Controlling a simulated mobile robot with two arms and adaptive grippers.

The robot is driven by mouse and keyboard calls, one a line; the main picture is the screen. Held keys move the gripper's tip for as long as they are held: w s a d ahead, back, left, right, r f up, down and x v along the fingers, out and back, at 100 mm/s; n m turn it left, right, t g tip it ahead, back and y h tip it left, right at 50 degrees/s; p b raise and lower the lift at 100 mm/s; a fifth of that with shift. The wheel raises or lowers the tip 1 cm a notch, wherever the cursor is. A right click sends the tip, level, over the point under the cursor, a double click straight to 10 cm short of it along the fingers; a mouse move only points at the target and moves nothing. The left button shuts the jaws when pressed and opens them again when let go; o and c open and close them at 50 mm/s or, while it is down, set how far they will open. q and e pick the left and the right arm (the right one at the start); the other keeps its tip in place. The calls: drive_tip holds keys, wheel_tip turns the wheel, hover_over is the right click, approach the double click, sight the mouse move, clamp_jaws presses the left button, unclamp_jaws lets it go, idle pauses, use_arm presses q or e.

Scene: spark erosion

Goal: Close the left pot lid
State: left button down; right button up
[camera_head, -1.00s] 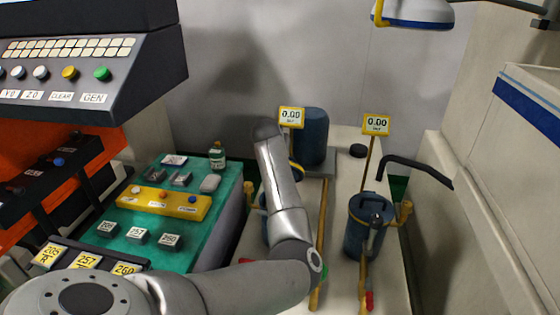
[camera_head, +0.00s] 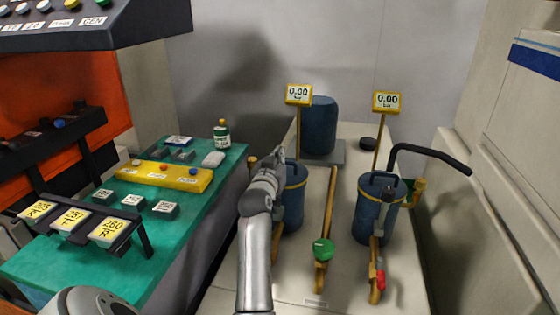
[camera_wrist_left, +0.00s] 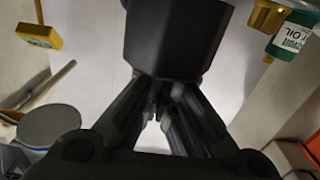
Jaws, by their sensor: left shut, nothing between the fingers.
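The left pot (camera_head: 292,208) is a blue can with a yellow band, in the middle of the head view. My left gripper (camera_head: 278,157) is at its left side and hides part of it. I cannot tell from here whether it touches the pot, or how the lid sits. The gripper is shut and empty. In the left wrist view the fingers (camera_wrist_left: 160,98) come together in front of a dark rounded shape that I cannot identify. My right gripper is not in view.
The right pot (camera_head: 382,215) stands to the right, near a bent black bar (camera_head: 432,153). Display signs (camera_head: 299,94) stand behind the pots. A blue drum (camera_head: 319,127) is at the back. A green bench (camera_head: 190,215) with a bottle (camera_head: 221,134) is at left.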

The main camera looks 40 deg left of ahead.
use_arm(q)
drive_tip(key=shift+s+f, duration=0.15)
drive_tip(key=shift+f, duration=0.05)
drive_tip(key=shift+s+d, duration=0.1)
idle(0.4)
drive_tip(key=v, duration=1.1)
drive_tip(key=shift+s+d+f, duration=0.15)
drive_tip(key=shift+s+f, duration=0.05)
drive_tip(key=shift+s, duration=0.15)
